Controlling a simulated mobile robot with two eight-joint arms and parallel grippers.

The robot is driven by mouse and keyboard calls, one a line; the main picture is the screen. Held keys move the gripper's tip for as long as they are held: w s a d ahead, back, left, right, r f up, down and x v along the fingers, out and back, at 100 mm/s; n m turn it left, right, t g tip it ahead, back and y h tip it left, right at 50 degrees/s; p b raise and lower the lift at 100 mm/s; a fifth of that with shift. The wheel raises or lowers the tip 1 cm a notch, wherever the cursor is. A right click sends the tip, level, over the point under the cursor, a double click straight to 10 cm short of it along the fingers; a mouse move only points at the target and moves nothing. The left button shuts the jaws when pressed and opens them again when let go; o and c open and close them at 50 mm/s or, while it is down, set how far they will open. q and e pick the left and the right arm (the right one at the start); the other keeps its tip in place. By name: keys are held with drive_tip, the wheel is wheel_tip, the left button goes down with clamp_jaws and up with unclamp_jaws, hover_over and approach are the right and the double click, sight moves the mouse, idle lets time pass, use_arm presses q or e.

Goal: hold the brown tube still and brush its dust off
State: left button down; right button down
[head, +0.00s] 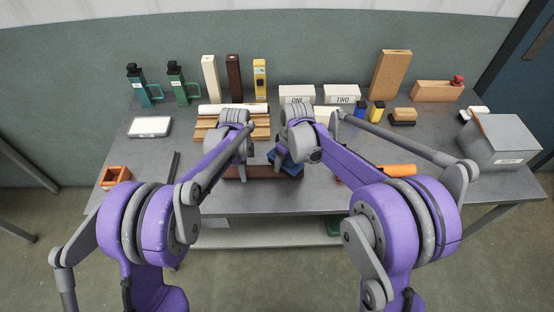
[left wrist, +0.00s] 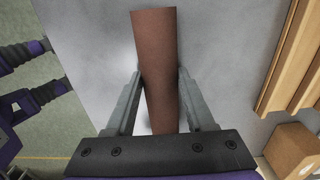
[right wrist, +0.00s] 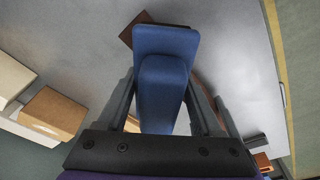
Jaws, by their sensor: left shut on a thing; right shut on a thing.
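The brown tube (head: 262,173) lies along the front part of the grey table. In the left wrist view the tube (left wrist: 157,45) runs between the fingers of my left gripper (left wrist: 159,75), which is shut on it. My right gripper (right wrist: 163,78) is shut on a blue brush (right wrist: 166,42). In the head view the blue brush (head: 288,163) is at the tube's right part. In the right wrist view part of the tube (right wrist: 128,36) shows behind the brush. I cannot tell whether the brush touches the tube. No dust can be made out.
A wooden ribbed rack (head: 205,128) stands just behind my left gripper. White boxes marked ONE (head: 297,94) and TWO (head: 342,95) stand further back. An orange cylinder (head: 397,170) lies to the right, and a grey box (head: 498,142) stands at the right end.

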sight(272, 166)
drive_tip(key=shift+s+d, duration=0.1)
drive_tip(key=shift+d, duration=1.9)
drive_tip(key=shift+w+a+r, duration=0.1)
drive_tip(key=shift+a, duration=1.9)
drive_tip(key=shift+w+a, duration=0.1)
drive_tip(key=shift+a, duration=1.85)
drive_tip(key=shift+r, duration=3.9)
drive_tip(key=shift+f, duration=0.1)
